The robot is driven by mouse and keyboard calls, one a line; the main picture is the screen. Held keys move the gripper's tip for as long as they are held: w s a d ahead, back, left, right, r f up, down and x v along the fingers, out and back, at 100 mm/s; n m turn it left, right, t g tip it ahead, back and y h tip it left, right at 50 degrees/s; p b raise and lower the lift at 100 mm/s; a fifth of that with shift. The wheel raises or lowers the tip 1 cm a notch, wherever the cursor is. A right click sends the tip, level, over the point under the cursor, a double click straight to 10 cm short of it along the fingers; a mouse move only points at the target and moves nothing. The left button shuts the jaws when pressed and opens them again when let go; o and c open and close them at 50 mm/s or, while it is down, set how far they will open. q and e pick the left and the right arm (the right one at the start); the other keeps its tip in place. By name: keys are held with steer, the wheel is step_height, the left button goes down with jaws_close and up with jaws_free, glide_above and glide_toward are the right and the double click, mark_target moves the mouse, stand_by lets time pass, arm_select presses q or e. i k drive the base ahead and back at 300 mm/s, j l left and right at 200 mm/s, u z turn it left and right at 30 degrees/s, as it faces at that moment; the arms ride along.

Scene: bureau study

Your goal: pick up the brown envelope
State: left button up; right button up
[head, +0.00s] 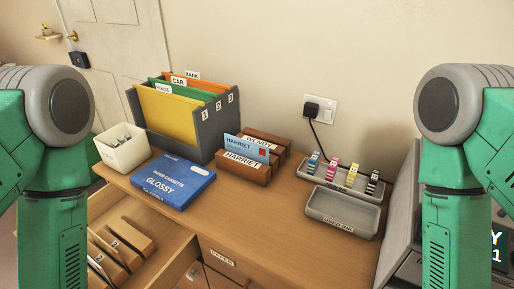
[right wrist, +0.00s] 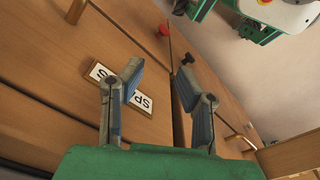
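I cannot pick out a brown envelope for certain. Several brown upright pieces with small white number labels (head: 118,246) stand in the open drawer (head: 175,264) at the lower left of the head view; I cannot tell whether one is an envelope. My right gripper (right wrist: 158,76) is open and empty in the right wrist view, in front of wooden drawer or cabinet fronts. A white label plate (right wrist: 121,88) with black letters is partly hidden behind a finger. My left gripper is out of view; only my upper arms show in the head view.
On the desk (head: 250,220) are a grey file holder (head: 213,130), a white cup (head: 122,154), a blue paper box (head: 167,186), a wooden letter rack (head: 241,171) with a blue envelope (head: 246,149), an ink cartridge tray (head: 340,181) and an empty grey tray (head: 342,209). The front middle desktop is clear.

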mark_target(110, 252)
steer(key=k+j+u, duration=0.15)
steer(key=k, duration=0.25)
steer(key=i+j+u, duration=0.2)
steer(key=u, duration=0.2)
steer(key=i+j+u, duration=0.25)
steer(key=u, duration=0.2)
